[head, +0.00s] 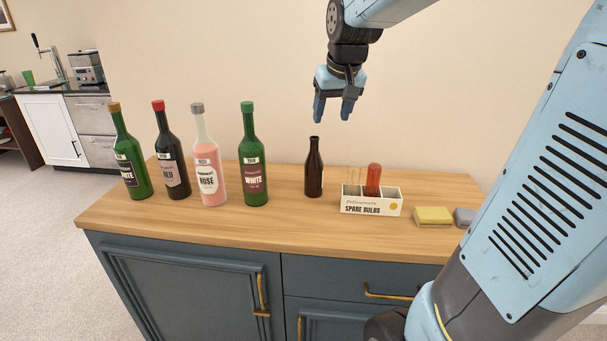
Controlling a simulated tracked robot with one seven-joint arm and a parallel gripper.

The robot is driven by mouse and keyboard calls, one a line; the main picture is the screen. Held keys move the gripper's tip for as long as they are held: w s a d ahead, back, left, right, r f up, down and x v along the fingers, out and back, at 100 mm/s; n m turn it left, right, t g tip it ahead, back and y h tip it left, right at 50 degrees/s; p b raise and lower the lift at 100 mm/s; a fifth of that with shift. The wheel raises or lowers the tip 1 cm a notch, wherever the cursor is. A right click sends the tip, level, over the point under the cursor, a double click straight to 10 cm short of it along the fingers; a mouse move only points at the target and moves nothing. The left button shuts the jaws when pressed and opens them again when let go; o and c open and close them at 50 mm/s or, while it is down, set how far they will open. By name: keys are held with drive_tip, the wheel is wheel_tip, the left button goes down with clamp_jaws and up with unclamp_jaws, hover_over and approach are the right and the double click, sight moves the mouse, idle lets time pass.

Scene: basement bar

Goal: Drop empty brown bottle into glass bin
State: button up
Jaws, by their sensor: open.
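The brown bottle (314,172) stands upright on the wooden top of the cabinet, between the green white-wine bottle and the box of bulbs. It has no cap that I can see, and I cannot tell whether it is empty. My gripper (333,112) is open and empty, pointing down. In the head view it appears above the brown bottle and slightly to its right, apart from it. No glass bin is in view.
Several wine bottles stand left of the brown bottle, the nearest a green one (254,165). Right of it are a spare bulbs box (370,208), a yellow sponge (433,215) and a grey block (464,217). The counter front (260,231) is clear.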

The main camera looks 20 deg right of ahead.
approach(313, 145)
drive_tip(key=x, duration=0.4)
drive_tip(key=w+x, duration=0.1)
drive_tip(key=x, duration=0.7)
drive_tip(key=shift+w+d+r, duration=0.25)
drive_tip(key=shift+d, duration=0.15)
clamp_jaws()
idle(0.4)
